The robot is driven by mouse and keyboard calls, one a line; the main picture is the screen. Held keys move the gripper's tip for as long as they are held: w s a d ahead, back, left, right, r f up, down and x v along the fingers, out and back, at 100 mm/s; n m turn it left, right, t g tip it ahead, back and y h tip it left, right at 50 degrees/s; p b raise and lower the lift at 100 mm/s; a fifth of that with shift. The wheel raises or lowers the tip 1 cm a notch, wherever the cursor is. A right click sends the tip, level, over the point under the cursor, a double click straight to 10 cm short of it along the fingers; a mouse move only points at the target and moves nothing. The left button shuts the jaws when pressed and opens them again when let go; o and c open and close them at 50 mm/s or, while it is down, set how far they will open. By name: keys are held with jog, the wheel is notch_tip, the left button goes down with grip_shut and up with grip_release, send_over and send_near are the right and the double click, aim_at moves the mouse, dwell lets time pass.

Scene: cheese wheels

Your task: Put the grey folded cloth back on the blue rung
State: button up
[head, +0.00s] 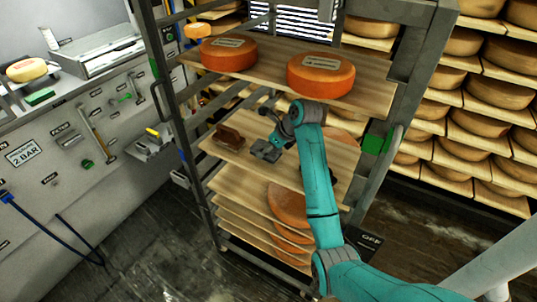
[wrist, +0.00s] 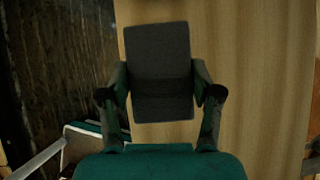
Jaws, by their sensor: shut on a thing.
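The grey folded cloth (wrist: 160,72) is a dark rectangle between the two fingers of my gripper (wrist: 160,94) in the wrist view. The fingers press on its left and right edges. In the head view the cloth (head: 264,152) is over the middle wooden board of the rack, at the end of my teal arm. I cannot tell whether it touches the board. A narrow blue piece (head: 186,138) shows at the rack's left side; I cannot tell whether it is the blue rung.
A brown brush-like block (head: 229,137) lies on the same board (head: 212,150), left of the cloth. Two orange cheese wheels (head: 321,75) stand on the board above. The rack's metal posts (head: 415,75) flank the opening. A green piece (head: 376,143) hangs at the right post.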

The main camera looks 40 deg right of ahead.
aim_at(269, 154)
jog(key=shift+w+d, duration=0.1)
jog(key=shift+d, duration=0.2)
jog(key=shift+f, duration=1.75)
jog(key=shift+f, duration=0.1)
jog(key=o, duration=1.1)
